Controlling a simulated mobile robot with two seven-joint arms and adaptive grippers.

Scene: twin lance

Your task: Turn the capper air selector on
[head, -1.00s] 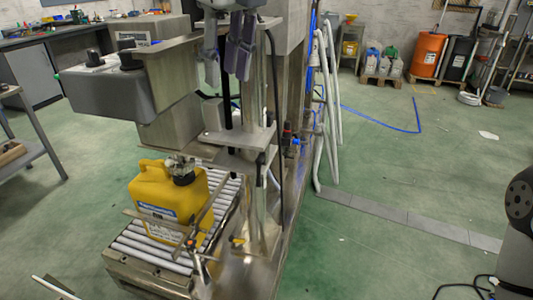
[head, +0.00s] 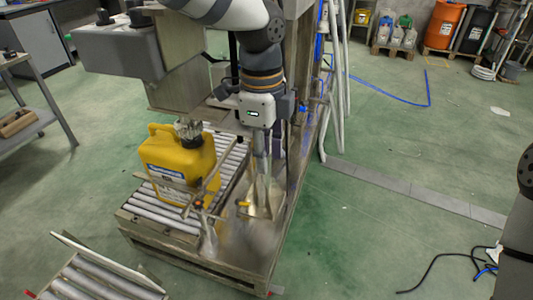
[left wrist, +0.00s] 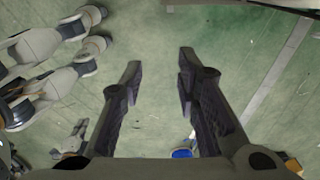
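The capper stand rises at the centre of the head view, with a grey control box (head: 118,52) at upper left bearing black knobs (head: 137,17). I cannot tell which part is the air selector. My left gripper (head: 277,143) points down beside the stand's right post, its fingers partly hidden behind its wrist. In the left wrist view its fingers (left wrist: 160,62) are spread, with only floor between the tips. A small blue round part (left wrist: 182,153) shows low near the right finger; I cannot tell what it is. My right gripper is out of view.
A yellow jerrycan (head: 175,160) stands on the roller conveyor (head: 160,205) left of my gripper. A loose roller section (head: 95,280) lies at lower left. White hoses (head: 345,70) hang right of the stand. Green floor on the right is mostly clear.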

